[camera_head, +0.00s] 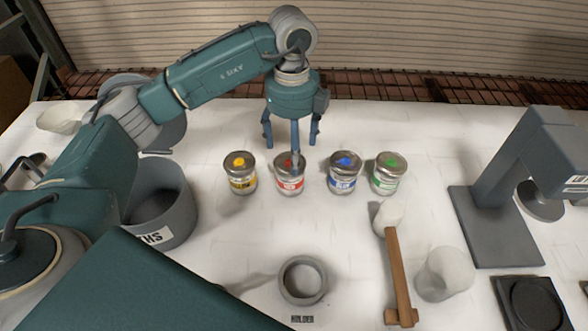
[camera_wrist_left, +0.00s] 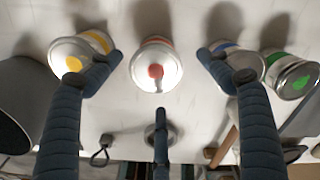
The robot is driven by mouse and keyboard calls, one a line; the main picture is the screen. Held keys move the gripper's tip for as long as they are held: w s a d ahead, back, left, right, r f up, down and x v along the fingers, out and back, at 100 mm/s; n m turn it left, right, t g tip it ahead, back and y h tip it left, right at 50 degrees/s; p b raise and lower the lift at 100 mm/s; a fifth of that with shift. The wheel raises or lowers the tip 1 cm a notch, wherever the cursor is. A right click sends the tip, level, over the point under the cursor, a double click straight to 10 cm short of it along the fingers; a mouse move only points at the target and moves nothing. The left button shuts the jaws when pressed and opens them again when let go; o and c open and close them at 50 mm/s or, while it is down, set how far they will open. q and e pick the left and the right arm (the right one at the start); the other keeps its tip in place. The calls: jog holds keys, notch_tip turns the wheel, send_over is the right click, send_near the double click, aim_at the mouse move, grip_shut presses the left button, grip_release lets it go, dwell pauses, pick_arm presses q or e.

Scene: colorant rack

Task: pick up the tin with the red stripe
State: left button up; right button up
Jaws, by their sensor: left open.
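The tin with the red stripe (camera_head: 289,180) stands upright on the white table, second from the left in a row of tins. My left gripper (camera_head: 292,147) is open, with its fingers pointing down, just above and behind this tin. One finger overlaps the lid in the head view. In the left wrist view the red-striped tin (camera_wrist_left: 156,68) lies between the two outer fingers, with the third finger below it, and the gripper (camera_wrist_left: 159,90) holds nothing. I cannot tell whether any finger touches it. My right gripper is not in view.
A yellow-striped tin (camera_head: 240,180) stands close on the left; blue (camera_head: 343,181) and green (camera_head: 389,182) ones stand on the right. A grey bin (camera_head: 172,215) is at left, a grey ring holder (camera_head: 303,280) in front, a wooden-handled mallet (camera_head: 398,270) and grey stand (camera_head: 490,220) at right.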

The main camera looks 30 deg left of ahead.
aim_at(289, 163)
pick_arm(q)
jog(key=shift+s+f, duration=0.3)
jog(key=shift+f, duration=0.65)
jog(key=shift+w+a+f+p, duration=0.1)
jog(key=shift+f+p, duration=0.5)
jog(key=shift+f, duration=0.1)
jog(key=f+p, duration=0.2)
jog(key=f, duration=0.1)
jog(key=shift+s+a+f, duration=0.1)
jog(key=shift+s+f, duration=0.1)
jog(key=shift+f, duration=0.5)
jog(key=shift+w+f, duration=0.1)
jog(key=c, duration=1.4)
